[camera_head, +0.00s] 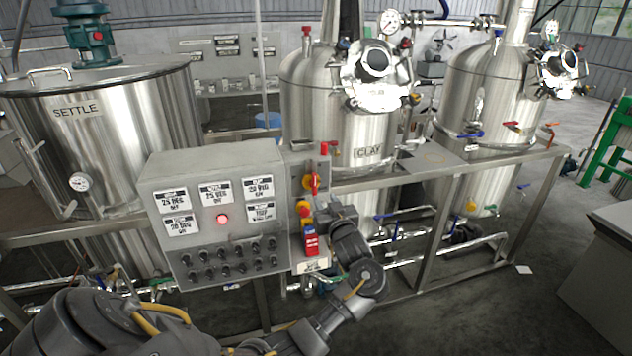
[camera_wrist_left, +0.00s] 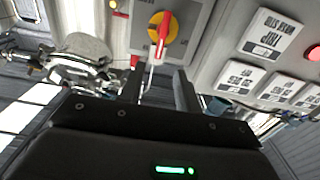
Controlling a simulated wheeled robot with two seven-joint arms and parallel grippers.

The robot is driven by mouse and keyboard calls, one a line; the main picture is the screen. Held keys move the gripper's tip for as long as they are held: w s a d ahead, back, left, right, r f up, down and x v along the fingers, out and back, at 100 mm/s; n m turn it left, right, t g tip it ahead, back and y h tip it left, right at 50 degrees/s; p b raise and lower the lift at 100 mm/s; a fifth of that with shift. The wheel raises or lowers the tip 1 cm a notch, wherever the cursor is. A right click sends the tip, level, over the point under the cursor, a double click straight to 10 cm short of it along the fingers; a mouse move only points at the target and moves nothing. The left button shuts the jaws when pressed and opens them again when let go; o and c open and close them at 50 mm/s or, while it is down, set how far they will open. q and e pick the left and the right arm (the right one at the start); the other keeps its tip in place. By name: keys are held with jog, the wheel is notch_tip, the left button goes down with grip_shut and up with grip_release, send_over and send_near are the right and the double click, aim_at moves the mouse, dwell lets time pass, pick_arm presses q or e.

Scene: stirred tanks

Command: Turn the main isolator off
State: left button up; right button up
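In the left wrist view the red handle (camera_wrist_left: 163,35) and yellow disc (camera_wrist_left: 156,27) lie just beyond the fingertips, with the handle running roughly along the gripper's pointing direction. My left gripper (camera_head: 322,205) is close in front of the panel, partly hidden by its own wrist. In the left wrist view its two dark fingers (camera_wrist_left: 158,78) are apart, with no handle clasped between them. My right gripper is not in view.
The control box (camera_head: 225,215) with labels, a lit red lamp (camera_head: 222,219) and several switches stands left of the isolator. The CLAY tank (camera_head: 310,110) and metal frame (camera_head: 435,225) stand behind and right.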

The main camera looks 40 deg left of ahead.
aim_at(315, 181)
pick_arm(q)
jog(key=p+x, duration=0.3)
jog(key=x, duration=0.6)
jog(key=shift+w+a, duration=0.1)
jog(key=shift+a, duration=0.15)
jog(key=shift+w+a, duration=0.25)
jog(key=shift+a, duration=0.1)
jog(key=shift+f, duration=0.1)
grip_shut()
